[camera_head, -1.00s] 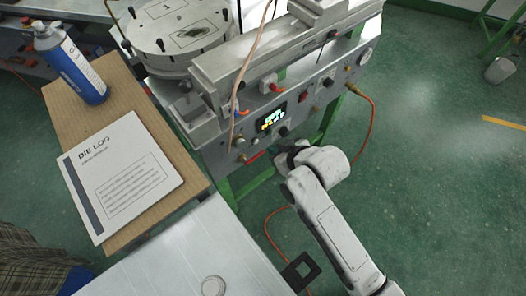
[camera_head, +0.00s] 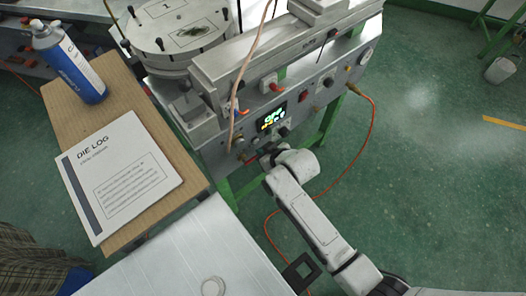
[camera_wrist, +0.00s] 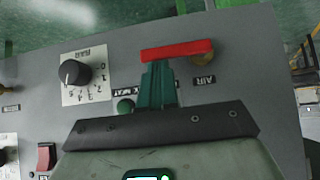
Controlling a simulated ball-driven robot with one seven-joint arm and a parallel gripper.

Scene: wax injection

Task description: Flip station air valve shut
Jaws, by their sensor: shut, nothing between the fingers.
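The air valve's red lever (camera_wrist: 178,50) lies nearly level across the wrist view, with its brass body (camera_wrist: 203,53) at the right end and an upside-down AIR label (camera_wrist: 204,81) beside it. My gripper (camera_wrist: 158,68) is shut and empty. Its fingertips are at the lever's lower edge, near the middle; I cannot tell whether they touch it. In the head view, my gripper (camera_head: 266,158) is at the lower front of the wax injection station (camera_head: 215,150), where my wrist hides part of the valve area.
A pressure dial (camera_wrist: 74,73) and a green button (camera_wrist: 125,105) sit near the lever. An orange hose (camera_head: 368,140) hangs from the station. A wooden board (camera_head: 140,110) holds a die log (camera_head: 122,172) and a blue spray can (camera_head: 70,62). Open green floor lies right.

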